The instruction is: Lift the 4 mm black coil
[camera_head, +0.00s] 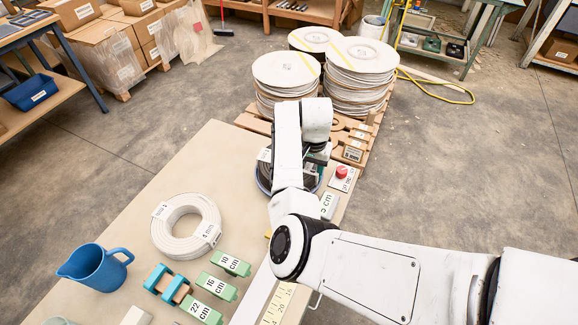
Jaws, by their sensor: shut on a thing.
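A black coil (310,172) shows only in part, as a dark patch behind my arm near the table's far right edge. A dark blue rim curves around its lower side. My gripper (314,160) is over the coil, mostly hidden by my own wrist and forearm. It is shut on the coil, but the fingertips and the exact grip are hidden. I cannot tell whether the coil is clear of the surface under it. A white coil (170,240) with labels lies flat on the table (195,165) to the left.
A blue jug (92,268), a blue-ended block (167,283) and green blocks marked in cm (216,286) stand at the front left. A red button (341,172) is right of my wrist.

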